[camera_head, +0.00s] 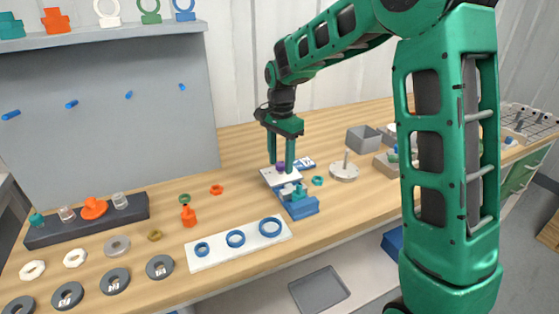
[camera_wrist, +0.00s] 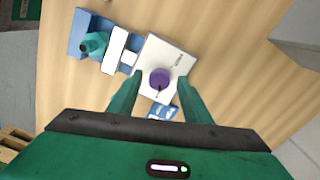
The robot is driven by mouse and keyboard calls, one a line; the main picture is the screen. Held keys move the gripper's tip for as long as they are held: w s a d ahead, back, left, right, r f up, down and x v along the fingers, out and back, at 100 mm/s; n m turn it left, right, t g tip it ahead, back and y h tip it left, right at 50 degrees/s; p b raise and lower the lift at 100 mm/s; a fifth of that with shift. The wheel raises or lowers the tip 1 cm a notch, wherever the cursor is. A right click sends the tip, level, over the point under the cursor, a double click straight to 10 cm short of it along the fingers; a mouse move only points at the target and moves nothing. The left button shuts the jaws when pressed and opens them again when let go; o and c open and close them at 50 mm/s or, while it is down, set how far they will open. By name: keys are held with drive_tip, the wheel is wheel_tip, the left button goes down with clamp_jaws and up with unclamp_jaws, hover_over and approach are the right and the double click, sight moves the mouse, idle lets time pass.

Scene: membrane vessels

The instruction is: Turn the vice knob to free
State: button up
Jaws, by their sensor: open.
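The vice is on the workbench in the middle of the head view, with a blue base (camera_head: 303,210) and teal part. In the wrist view its blue body (camera_wrist: 82,32) is at upper left with a teal piece (camera_wrist: 95,43) and a white block (camera_wrist: 115,42). A white plate (camera_wrist: 172,56) beside it bears a purple knob (camera_wrist: 160,78) with a small dark pointer. My gripper (camera_head: 281,167) points down over the plate, open, with its fingers on either side of the purple knob; contact cannot be told. The fingers also show in the wrist view (camera_wrist: 158,84).
A grey peg stand (camera_head: 343,172) and a grey open box (camera_head: 363,139) stand right of the vice. A white strip with blue rings (camera_head: 212,258) lies in front. A dark rack (camera_head: 70,226) with bottles is at left. Bare bench lies behind my gripper.

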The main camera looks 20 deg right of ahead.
drive_tip(key=c, duration=1.1)
drive_tip(key=shift+o, duration=0.2)
